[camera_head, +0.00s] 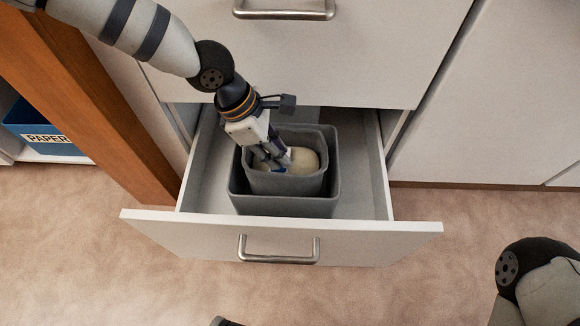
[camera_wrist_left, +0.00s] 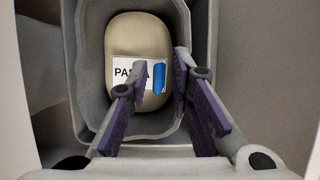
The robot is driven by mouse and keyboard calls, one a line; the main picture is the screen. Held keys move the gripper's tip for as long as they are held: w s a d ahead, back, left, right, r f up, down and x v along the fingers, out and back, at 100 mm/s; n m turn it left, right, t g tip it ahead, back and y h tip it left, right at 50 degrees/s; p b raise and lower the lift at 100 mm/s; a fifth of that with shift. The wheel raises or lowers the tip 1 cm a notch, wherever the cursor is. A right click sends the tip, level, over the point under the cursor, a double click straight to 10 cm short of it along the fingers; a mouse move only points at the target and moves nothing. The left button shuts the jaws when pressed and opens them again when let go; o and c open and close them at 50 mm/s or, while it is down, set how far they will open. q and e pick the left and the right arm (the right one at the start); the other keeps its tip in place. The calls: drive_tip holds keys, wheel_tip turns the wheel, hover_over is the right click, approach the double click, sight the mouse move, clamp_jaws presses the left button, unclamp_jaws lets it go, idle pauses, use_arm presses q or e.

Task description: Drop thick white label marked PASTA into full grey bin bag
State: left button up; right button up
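A white label marked PASTA (camera_wrist_left: 122,73), partly covered by a finger, lies on a rounded beige lump (camera_wrist_left: 139,35) inside a grey bin. A blue piece (camera_wrist_left: 159,78) shows at its right end. The lump (camera_head: 303,160) also shows in the head view, inside the inner grey bin (camera_head: 288,184). No separate bag can be made out from the grey lining. My left gripper (camera_head: 273,163) points down into this bin. In the wrist view its fingers (camera_wrist_left: 160,82) are apart, with the label and blue piece visible between them; contact cannot be told.
The inner bin sits in a larger dark grey bin (camera_head: 284,205) in an open drawer (camera_head: 203,190). A wooden post (camera_head: 120,120) stands left of it. A blue PAPER box (camera_head: 35,122) sits further left. The floor before the drawer is mostly clear. My right arm shows lower right.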

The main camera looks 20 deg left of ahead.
use_arm(q)
drive_tip(key=v, duration=1.2)
drive_tip(key=shift+r, duration=0.1)
